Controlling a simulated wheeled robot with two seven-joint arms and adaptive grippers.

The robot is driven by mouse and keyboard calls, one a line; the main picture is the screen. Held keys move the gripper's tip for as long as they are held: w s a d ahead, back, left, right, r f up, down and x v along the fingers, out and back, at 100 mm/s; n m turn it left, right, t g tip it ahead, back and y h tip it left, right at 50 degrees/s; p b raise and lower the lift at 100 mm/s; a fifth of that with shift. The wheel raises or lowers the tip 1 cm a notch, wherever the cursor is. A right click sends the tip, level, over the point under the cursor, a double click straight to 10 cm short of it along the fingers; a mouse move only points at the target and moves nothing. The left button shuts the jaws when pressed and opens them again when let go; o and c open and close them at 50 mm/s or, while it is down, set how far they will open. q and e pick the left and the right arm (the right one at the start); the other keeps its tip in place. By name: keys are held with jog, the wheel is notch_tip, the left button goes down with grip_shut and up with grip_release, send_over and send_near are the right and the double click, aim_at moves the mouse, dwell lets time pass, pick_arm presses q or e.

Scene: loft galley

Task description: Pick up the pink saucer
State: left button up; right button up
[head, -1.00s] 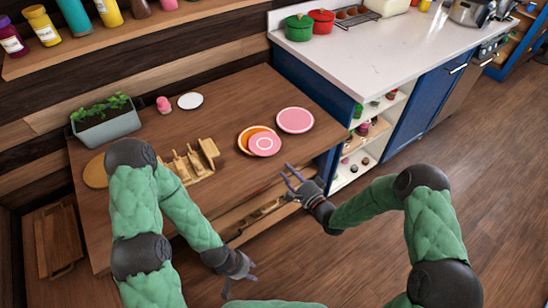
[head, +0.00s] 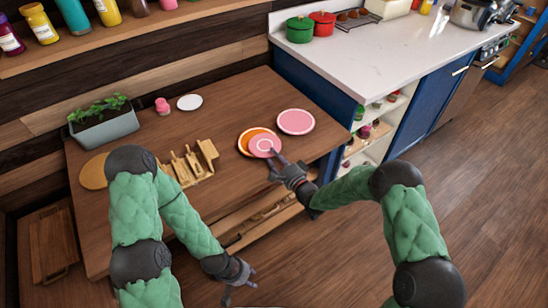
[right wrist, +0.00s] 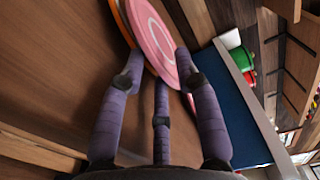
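The pink saucer (head: 262,143) has a pale ring and lies on an orange plate (head: 246,135) on the wooden table. A larger pink plate (head: 296,121) lies just behind it to the right. My right gripper (head: 273,161) is at the saucer's near edge, its fingers spread. In the right wrist view the saucer (right wrist: 152,38) shows between the open fingers (right wrist: 155,62); I cannot tell whether they touch it. My left gripper (head: 240,287) is open and empty, low in front of the table.
A wooden rack (head: 190,165) stands left of the plates. A white saucer (head: 190,102), a pink cup-like item (head: 162,106) and a grey planter (head: 106,130) are farther back. A white counter (head: 380,55) with pots rises at the right. The table's front edge is near my right gripper.

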jog(key=shift+c, duration=0.2)
grip_shut()
jog(key=shift+r+p, duration=0.9)
jog(key=shift+r, duration=0.5)
jog(key=shift+f, duration=0.15)
jog(key=s+d+r+p, duration=0.5)
jog(key=s+d, duration=0.3)
jog(key=s, duration=0.3)
jog(key=shift+s+d+p, duration=0.15)
jog(key=shift+p, duration=0.4)
